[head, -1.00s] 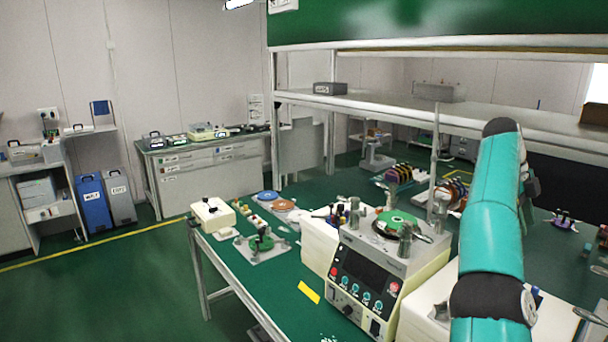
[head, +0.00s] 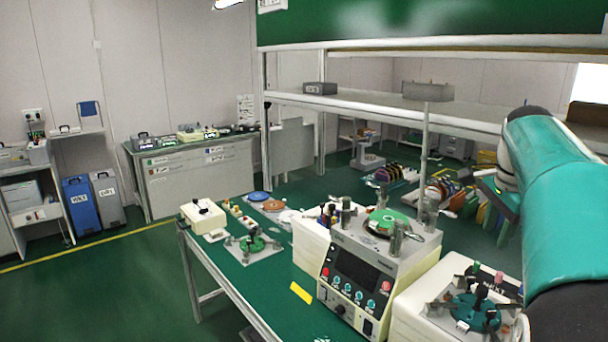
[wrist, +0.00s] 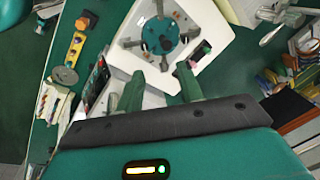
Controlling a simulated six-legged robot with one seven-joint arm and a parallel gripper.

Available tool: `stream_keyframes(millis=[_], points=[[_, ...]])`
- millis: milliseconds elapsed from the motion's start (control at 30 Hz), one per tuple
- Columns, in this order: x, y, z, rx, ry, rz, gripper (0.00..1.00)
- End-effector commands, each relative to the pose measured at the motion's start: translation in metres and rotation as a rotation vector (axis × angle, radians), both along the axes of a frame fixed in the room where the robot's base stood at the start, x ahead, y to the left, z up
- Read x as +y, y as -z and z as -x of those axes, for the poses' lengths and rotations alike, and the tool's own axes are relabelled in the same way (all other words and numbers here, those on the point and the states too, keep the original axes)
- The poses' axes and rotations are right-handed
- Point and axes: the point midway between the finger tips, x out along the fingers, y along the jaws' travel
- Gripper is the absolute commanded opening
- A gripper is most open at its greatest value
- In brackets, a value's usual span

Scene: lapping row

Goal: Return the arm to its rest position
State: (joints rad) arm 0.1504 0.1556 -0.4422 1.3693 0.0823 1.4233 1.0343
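My teal arm reaches in from the right edge of the head view. Its gripper (wrist: 158,72) shows in the wrist view with two dark green fingers apart and nothing between them. In the head view, the hand is partly hidden by my own arm. Beyond the fingertips in the wrist view is a white lapping machine (wrist: 212,55) with a round teal fixture (wrist: 160,36) on top. The fingers appear above it; I cannot tell the exact height. The same kind of machine stands at the lower right of the head view (head: 408,318).
A lapping machine with a control panel (head: 357,275) stands on the green bench (head: 262,292). A small jig (head: 252,246) and a cream box (head: 203,217) sit to its left. A shelf (head: 390,108) spans above the bench. Green floor (head: 110,290) is open at left.

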Motion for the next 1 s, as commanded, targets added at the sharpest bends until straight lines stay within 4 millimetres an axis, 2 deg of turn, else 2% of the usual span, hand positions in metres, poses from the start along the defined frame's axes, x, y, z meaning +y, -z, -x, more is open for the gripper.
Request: stream_keyframes(millis=[33, 367, 600, 700, 800, 900, 1000], points=[[0.02, 0.001, 0.01, -0.019, -0.091, -0.004, 0.37], [0.139, 0.033, 0.072, -0.114, -0.706, 0.091, 0.37], [0.219, 0.079, 0.134, -0.159, -1.153, 0.251, 0.37], [0.243, 0.103, 0.16, -0.165, -1.321, 0.332, 0.37], [0.259, 0.124, 0.179, -0.164, -1.448, 0.403, 0.37], [0.266, 0.137, 0.19, -0.159, -1.521, 0.446, 0.37], [0.269, 0.142, 0.193, -0.157, -1.548, 0.461, 0.37]])
